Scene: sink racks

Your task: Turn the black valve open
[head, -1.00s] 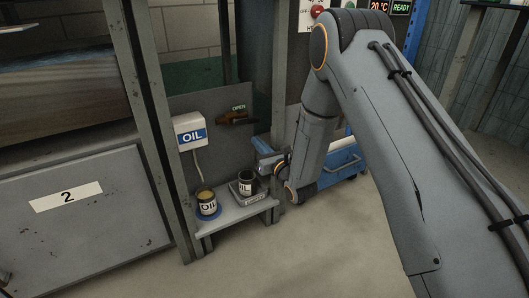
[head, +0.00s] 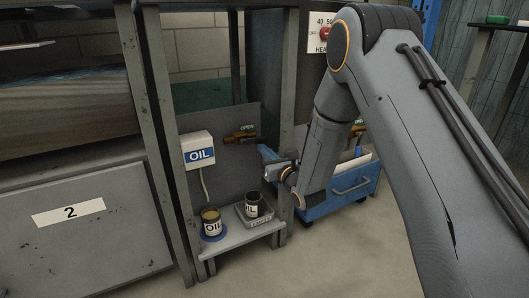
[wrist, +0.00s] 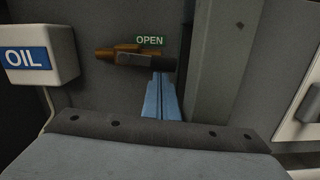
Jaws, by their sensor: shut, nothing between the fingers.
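The valve is a brass fitting (wrist: 105,53) on a grey panel, with a dark handle (wrist: 147,61) lying almost level and pointing right. It also shows small in the head view (head: 240,137). A green "OPEN" label (wrist: 149,41) sits just above the handle. My gripper (wrist: 161,76) has blue fingers pressed together with nothing between them. Its tips are just below the right end of the handle; I cannot tell whether they touch it. In the head view my gripper (head: 265,151) is just right of and below the valve.
A white OIL box (head: 198,151) hangs left of the valve. Below, a shelf (head: 232,238) carries an oil can (head: 212,226) and a dark cup (head: 254,205) on a scale. A grey post (wrist: 225,60) stands right of my fingers. A blue cart (head: 345,192) stands behind my arm.

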